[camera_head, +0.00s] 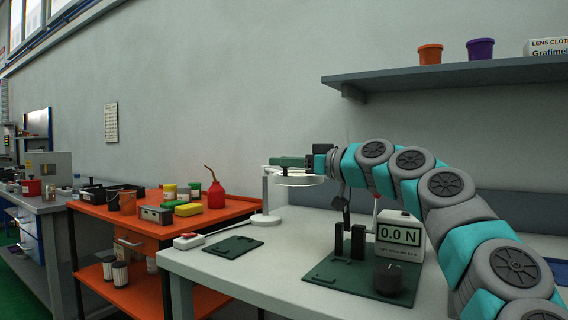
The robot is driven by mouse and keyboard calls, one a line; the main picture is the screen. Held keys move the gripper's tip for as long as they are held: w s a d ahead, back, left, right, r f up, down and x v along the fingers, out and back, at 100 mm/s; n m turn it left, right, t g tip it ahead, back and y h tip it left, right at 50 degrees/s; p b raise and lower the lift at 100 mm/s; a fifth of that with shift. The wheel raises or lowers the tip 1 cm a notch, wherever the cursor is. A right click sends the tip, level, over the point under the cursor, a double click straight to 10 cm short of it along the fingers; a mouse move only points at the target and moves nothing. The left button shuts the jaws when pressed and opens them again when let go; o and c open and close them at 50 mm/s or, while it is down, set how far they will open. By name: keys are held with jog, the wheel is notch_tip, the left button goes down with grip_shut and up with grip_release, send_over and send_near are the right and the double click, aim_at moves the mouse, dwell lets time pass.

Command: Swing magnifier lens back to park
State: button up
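The magnifier stands on the white workbench with a round white base (265,219) and an upright white post (266,190). Its white lens ring (299,181) is held out flat to the right of the post, above the bench. My arm comes in from the right, and my gripper (295,161) is at the lens, just above or at the ring's rim. A dark green bar lies along the top there, and I cannot tell whether it is a finger or part of the magnifier. The fingertips are too small and overlapped to show whether they grip the ring.
A force display (400,234) reading 0.0 N stands on the bench, with a dark green fixture plate (330,279) and black knob (389,279) in front. An orange cart (235,207) stands beyond.

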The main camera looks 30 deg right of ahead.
jog(key=o, duration=0.4)
jog(key=shift+s, duration=0.1)
jog(key=b+v, duration=0.1)
jog(key=v, duration=0.6)
jog(key=shift+s+d, duration=0.15)
jog(key=shift+s, duration=0.15)
jog(key=shift+c, duration=0.2)
